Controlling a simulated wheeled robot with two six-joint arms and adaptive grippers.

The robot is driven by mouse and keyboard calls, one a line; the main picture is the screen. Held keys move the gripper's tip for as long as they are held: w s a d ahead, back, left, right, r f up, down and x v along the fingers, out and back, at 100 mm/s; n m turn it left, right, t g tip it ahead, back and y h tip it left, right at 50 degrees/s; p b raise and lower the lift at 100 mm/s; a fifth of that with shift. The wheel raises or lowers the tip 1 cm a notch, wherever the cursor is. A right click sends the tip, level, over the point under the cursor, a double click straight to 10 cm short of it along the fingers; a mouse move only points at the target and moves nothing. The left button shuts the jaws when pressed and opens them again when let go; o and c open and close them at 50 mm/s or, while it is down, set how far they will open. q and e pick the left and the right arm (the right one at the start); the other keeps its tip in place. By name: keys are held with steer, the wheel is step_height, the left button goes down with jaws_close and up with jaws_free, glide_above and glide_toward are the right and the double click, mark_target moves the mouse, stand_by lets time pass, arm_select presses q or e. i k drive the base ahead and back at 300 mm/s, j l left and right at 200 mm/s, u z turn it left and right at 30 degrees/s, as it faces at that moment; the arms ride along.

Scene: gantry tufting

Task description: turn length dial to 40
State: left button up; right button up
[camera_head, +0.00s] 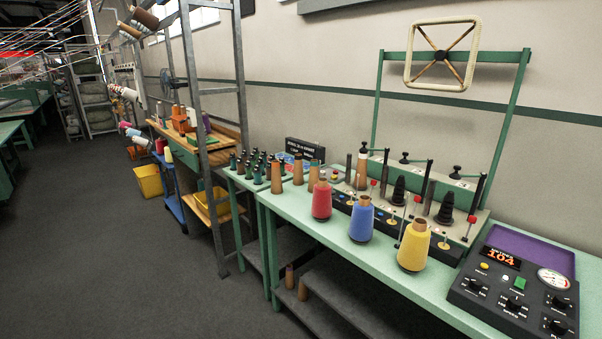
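A black control box (490,302) lies on the green table at the lower right. Its red display (501,257) appears to read 104. Several black knobs sit on it: one at the left (474,285), one in the middle (514,303), and others toward the right, such as the right upper knob (561,302). Their labels are too small to read surely, so I cannot tell which is the length dial or its setting. A round white gauge (553,279) and a green button (519,283) are also on the box. Neither of my grippers shows.
A purple tray (528,247) lies behind the box. Red (321,200), blue (361,222) and yellow (413,247) yarn cones stand along the table's front edge. Behind them is a winder (457,228) with upright spindles. Bare green tabletop (385,266) lies left of the box.

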mark_target(475, 283)
steer(key=z, duration=1.45)
